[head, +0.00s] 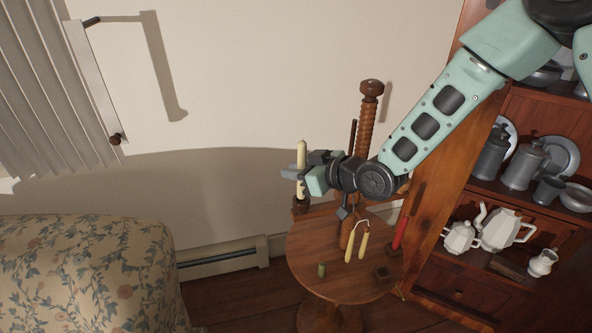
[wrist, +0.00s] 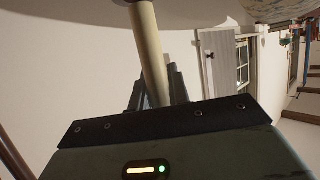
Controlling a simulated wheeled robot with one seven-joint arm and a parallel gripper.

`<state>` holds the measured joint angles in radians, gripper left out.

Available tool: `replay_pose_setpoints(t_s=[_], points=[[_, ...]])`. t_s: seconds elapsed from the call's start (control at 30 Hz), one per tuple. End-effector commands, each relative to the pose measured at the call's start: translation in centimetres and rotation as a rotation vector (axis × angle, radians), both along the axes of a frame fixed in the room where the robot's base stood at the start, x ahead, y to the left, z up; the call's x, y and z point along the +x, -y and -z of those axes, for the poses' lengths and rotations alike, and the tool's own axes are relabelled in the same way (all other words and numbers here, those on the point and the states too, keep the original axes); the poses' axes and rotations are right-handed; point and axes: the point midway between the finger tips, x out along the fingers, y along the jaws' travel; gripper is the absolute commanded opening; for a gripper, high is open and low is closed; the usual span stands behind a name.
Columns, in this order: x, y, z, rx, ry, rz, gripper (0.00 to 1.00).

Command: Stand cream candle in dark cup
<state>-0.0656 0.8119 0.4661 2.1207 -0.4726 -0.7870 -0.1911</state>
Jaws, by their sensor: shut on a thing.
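The cream candle (head: 301,155) is upright in my gripper (head: 299,174), whose jaws are shut around its middle. The candle also shows in the wrist view (wrist: 150,50), running between the fingers. A dark cup (head: 300,207) is directly below the candle in the head view, left of the wooden post. The candle's lower end is at or very near the cup's top; I cannot tell whether it is inside. In the wrist view a dark edge (wrist: 128,2) meets the candle's far end at the top of the picture.
The round wooden table (head: 315,250) holds a short green candle (head: 321,270) and a dark square holder (head: 382,274). A threaded wooden post (head: 367,125) rises behind my gripper. Two pale candles (head: 356,246) hang by a wick near a red candle (head: 400,231). Pewter shelves (head: 530,190) stand right.

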Motion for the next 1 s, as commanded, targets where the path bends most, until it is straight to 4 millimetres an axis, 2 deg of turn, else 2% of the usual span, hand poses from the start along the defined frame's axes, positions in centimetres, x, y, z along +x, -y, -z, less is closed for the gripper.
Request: replay_pose_setpoints(t_s=[1.0], points=[[0.0, 0.0, 1.4, 0.000, 0.000, 0.000, 0.00]])
